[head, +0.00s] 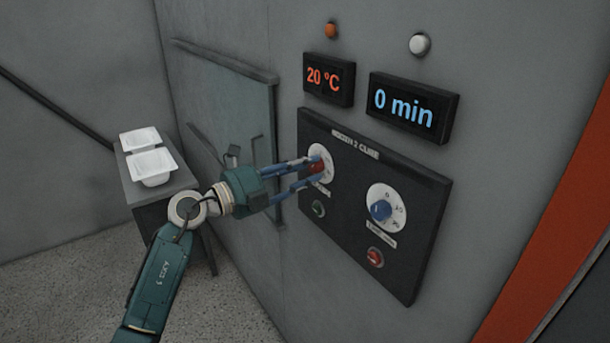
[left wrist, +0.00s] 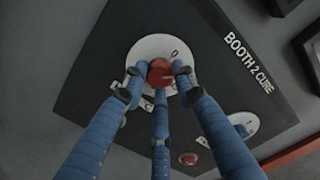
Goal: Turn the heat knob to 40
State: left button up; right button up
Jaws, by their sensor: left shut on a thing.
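The red heat knob (head: 317,166) sits on a white dial at the upper left of the dark control panel (head: 411,194). The knob also shows in the left wrist view (left wrist: 161,72). My left gripper (head: 314,170) has its blue fingers shut around the knob, and they hide part of the dial's marks. The temperature display (head: 328,79) above the panel reads 20 °C. My right gripper is not in view.
A blue knob (head: 381,210) on a second white dial is to the right. A green button (head: 318,209) and a red button (head: 375,257) sit below the dials. The time display (head: 414,107) reads 0 min. White trays (head: 153,166) stand on a dark stand (head: 150,194) at the left.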

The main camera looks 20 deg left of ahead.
pick_arm(q)
jog(key=m+b, duration=0.2)
jog(key=m, duration=0.1)
jog(key=f+m+b, duration=0.1)
jog(key=m+b, duration=0.1)
jog(key=shift+d+m, duration=0.15)
jog(key=shift+m, duration=0.25)
jog(key=m+b, duration=0.2)
jog(key=m, duration=0.1)
jog(key=shift+f+b, duration=0.1)
jog(key=shift+b, duration=0.2)
jog(key=shift+m+b, duration=0.9)
jog(key=shift+m, duration=0.2)
jog(key=o, duration=1.2)
jog(key=shift+c, duration=0.2)
jog(key=shift+r, duration=0.3)
